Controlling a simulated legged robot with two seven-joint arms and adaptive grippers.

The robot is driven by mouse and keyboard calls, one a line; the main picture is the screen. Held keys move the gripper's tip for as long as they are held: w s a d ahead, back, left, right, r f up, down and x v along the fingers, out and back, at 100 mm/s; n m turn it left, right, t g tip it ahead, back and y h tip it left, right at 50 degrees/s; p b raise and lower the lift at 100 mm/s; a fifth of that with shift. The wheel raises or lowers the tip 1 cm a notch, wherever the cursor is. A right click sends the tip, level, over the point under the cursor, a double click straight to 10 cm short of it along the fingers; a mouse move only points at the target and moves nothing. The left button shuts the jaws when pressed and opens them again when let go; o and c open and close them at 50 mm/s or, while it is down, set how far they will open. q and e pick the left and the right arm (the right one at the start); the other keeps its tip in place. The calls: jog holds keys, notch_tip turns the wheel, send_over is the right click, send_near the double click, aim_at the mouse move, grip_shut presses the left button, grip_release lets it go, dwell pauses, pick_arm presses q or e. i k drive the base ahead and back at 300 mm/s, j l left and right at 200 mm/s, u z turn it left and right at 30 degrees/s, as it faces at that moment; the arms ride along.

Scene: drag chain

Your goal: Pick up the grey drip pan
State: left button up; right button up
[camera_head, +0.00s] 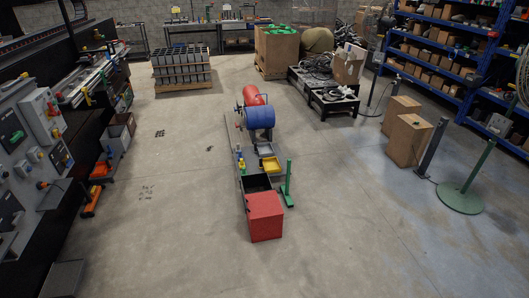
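A small grey pan (265,149) sits low, just in front of the blue drum (260,117) near the middle of the view. It looks like a shallow tray; its inside is too small to make out. A yellow tray (271,164) lies right in front of it, close or touching. Neither of my grippers is in view.
A red box (264,217) and green post (288,180) stand nearer than the pan. A red drum (255,96) lies behind the blue one. Cardboard boxes (407,139) and a green-based stand (461,197) are at right.

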aim_at(266, 149)
jog(key=i+j+u, duration=0.35)
jog(key=i+j, duration=0.15)
jog(key=i, duration=0.25)
jog(key=i+j+u, duration=0.25)
jog(key=i+u, duration=0.15)
jog(key=i, duration=0.4)
jog(key=i+u, duration=0.35)
jog(key=i, duration=0.5)
jog(key=i+z, duration=0.2)
jog(key=i, duration=0.55)
jog(key=i+z, duration=0.2)
jog(key=i, duration=0.55)
jog(key=i+j+z, duration=0.2)
jog(key=i, duration=0.5)
jog(key=i+z, duration=0.3)
jog(key=i, duration=0.35)
jog(key=i+j+z, duration=0.3)
jog(key=i, duration=0.35)
